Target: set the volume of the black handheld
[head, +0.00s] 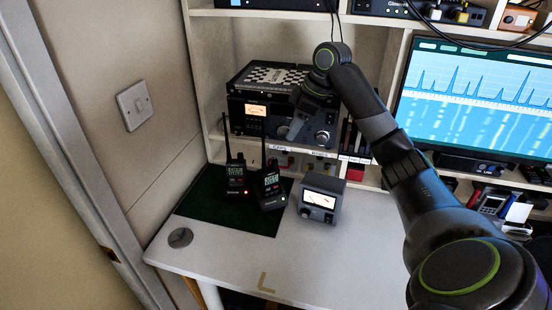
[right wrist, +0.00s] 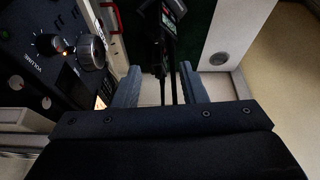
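Two black handhelds stand upright on a dark green mat (head: 215,205) in the head view, the left handheld (head: 236,174) and the right handheld (head: 271,184). Both have lit screens and tall thin antennas. My right gripper (head: 296,128) is above and behind them, in front of the shelf radio. In the right wrist view my right gripper (right wrist: 162,88) is open, its two blue-grey fingers apart. Two dark antennas run up between the fingers in the picture, and I cannot tell their depth. A handheld (right wrist: 170,20) shows beyond at the top, partly cut off. My left gripper is not in view.
A small meter box (head: 320,199) stands right of the handhelds. The front of the white desk (head: 225,255) is clear. A monitor (head: 480,95) stands at right.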

